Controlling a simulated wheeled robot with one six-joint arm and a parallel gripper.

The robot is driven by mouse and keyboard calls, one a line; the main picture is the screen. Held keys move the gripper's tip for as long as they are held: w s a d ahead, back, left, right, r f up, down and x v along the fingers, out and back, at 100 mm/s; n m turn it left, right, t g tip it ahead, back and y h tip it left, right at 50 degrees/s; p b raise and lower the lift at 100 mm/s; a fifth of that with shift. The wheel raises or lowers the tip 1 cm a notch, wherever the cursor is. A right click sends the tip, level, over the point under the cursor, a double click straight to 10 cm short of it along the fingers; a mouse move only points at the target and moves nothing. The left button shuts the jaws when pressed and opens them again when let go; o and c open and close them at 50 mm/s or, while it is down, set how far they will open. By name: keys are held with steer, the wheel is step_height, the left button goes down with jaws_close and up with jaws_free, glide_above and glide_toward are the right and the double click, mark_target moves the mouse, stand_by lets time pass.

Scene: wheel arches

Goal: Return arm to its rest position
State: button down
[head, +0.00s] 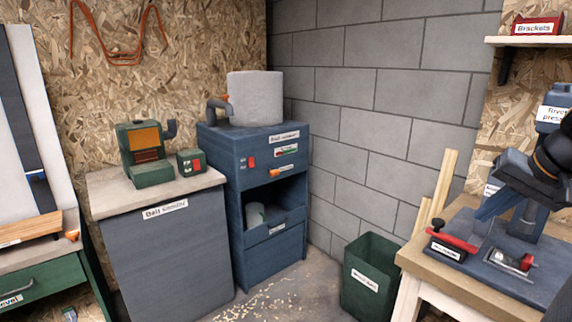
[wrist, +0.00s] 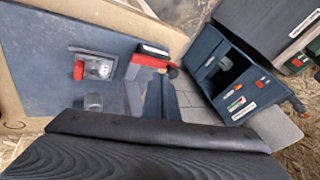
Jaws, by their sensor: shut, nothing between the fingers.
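My gripper (wrist: 160,132) shows in the wrist view as a dark, ribbed shape across the bottom, shut with nothing held. In the head view my dark arm, with an orange ring, comes in at the right edge, above the wooden bench (head: 418,262) and in front of the rivet press (head: 553,115). My fingertips are hard to make out there. Below my arm, a blue-grey base plate (head: 520,284) lies on the bench with a red-handled tool (head: 452,240) and a small red and metal clamp (head: 513,260). The plate also shows in the wrist view (wrist: 40,85).
A dark green bin (head: 370,285) stands on the floor left of the bench, by leaning wood strips (head: 440,190). A blue cabinet (head: 270,250) and a grey counter (head: 165,260) stand further left. A shelf with a red brackets box (head: 537,27) hangs above the bench.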

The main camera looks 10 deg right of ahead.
steer(key=s+a+f+n+g, duration=0.2)
steer(key=a+f, duration=0.3)
steer(key=a, duration=0.5)
steer(key=s+a+f+n+g, duration=0.1)
steer(key=a+f, duration=0.4)
steer(key=a, duration=0.5)
steer(key=s+a+f+n+g, duration=0.2)
steer(key=a+f+n, duration=0.3)
steer(key=a, duration=0.5)
steer(key=shift+s+a+f+g+h, duration=0.3)
steer(key=shift+a+f+g, duration=0.1)
steer(key=shift+g, duration=0.1)
steer(key=shift+d, duration=0.1)
